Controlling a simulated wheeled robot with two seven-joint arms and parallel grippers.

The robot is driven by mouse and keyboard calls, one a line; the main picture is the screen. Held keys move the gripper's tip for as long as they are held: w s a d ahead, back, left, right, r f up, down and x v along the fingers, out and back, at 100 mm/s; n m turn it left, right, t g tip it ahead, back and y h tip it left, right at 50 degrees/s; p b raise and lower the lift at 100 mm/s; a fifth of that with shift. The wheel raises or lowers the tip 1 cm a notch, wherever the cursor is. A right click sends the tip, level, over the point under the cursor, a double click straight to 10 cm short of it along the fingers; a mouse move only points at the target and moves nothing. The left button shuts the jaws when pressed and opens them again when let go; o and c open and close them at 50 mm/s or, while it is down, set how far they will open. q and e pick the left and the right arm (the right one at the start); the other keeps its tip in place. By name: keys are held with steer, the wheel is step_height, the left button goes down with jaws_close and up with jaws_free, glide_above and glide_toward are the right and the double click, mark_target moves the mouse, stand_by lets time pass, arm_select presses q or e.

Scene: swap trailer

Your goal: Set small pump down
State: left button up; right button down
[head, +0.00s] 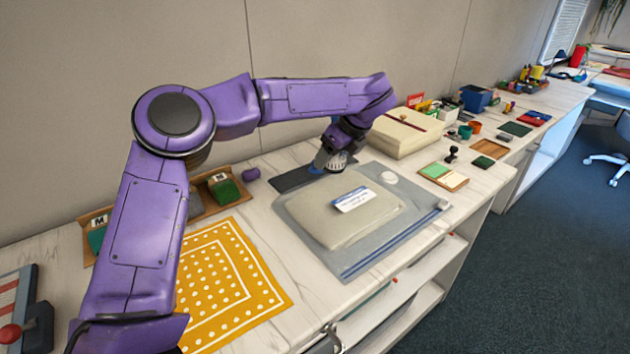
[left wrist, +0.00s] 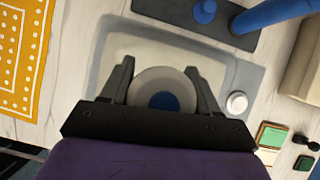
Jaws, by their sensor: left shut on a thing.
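My left gripper (head: 341,144) reaches over the far edge of a grey tray (head: 375,250), by a dark board (head: 292,181). It is shut on a round, pale thing with a blue centre, which I take to be the small pump (head: 332,160). In the left wrist view the small pump (left wrist: 148,82) sits between the two fingers (left wrist: 160,68). The dark board (left wrist: 180,12) there carries a blue knob (left wrist: 204,11) and a blue cylinder (left wrist: 272,14). I cannot tell whether the pump's underside touches anything. My right gripper is not in view.
A beige pack (head: 345,222) with a label lies on the tray, with a white disc (head: 389,178) at its corner. A yellow dotted mat (head: 245,283) lies left. A cream box (head: 405,133) stands right of the gripper. The wall is behind.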

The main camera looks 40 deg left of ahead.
arm_select(q)
steer(key=a+f+m+p, duration=0.1)
steer(key=a+f, duration=0.1)
steer(key=a, duration=0.3)
steer(key=w+a+f+m+t, duration=0.1)
steer(key=a+f, duration=0.2)
steer(key=a, duration=0.2)
steer(key=a+f+m+p, duration=0.1)
steer(key=a+f, duration=0.1)
steer(key=a, duration=0.4)
steer(key=shift+w+f+m+t+h+p, duration=0.15)
steer(key=shift+f+m+t+h+p, duration=0.15)
steer(key=shift+t+p, duration=0.1)
steer(key=shift+a+f, duration=0.25)
steer(key=shift+f, duration=0.05)
step_height(320, 180, down, 3)
steer(key=shift+a+r, duration=0.1)
steer(key=shift+a, duration=0.05)
steer(key=shift+f, duration=0.4)
steer(key=o, duration=1.2)
